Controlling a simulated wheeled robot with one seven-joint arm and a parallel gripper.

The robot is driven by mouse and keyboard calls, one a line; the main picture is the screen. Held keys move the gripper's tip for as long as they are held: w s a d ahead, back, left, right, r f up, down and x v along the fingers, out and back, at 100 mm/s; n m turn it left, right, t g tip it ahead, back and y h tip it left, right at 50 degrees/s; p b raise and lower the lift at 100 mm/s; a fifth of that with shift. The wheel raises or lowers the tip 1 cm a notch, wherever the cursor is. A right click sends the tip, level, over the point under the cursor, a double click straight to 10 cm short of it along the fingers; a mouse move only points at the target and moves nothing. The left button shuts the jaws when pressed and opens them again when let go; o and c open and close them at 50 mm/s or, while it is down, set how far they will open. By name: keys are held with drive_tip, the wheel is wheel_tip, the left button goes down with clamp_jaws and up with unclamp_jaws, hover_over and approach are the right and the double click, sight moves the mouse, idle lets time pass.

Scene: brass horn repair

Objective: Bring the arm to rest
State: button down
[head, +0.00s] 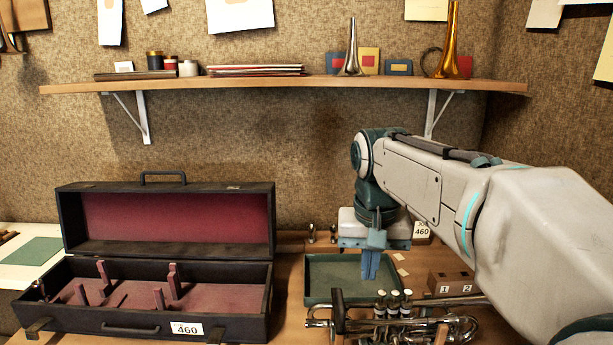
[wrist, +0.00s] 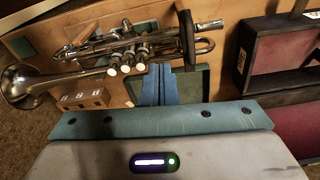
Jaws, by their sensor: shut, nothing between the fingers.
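My gripper (head: 370,268) points down over the green tray (head: 325,268), with its blue fingers shut together and nothing between them. The fingers also show in the wrist view (wrist: 168,82), above the tray (wrist: 200,85). My arm reaches in from the right in the head view. A silver trumpet (wrist: 120,52) lies beside the tray, and its valves and tubing show at the bottom of the head view (head: 395,310). The gripper is apart from the trumpet. Whether the fingertips touch the tray floor I cannot tell.
An open black case (head: 150,325) with a dark red lining and a 460 label stands to the left, empty but for its supports. A brown numbered block (head: 452,282) sits right of the tray.

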drive_tip(key=s+d+f+n+t, duration=0.1)
drive_tip(key=s+d+f, duration=0.3)
drive_tip(key=s+f, duration=1)
drive_tip(key=shift+d+f, duration=0.15)
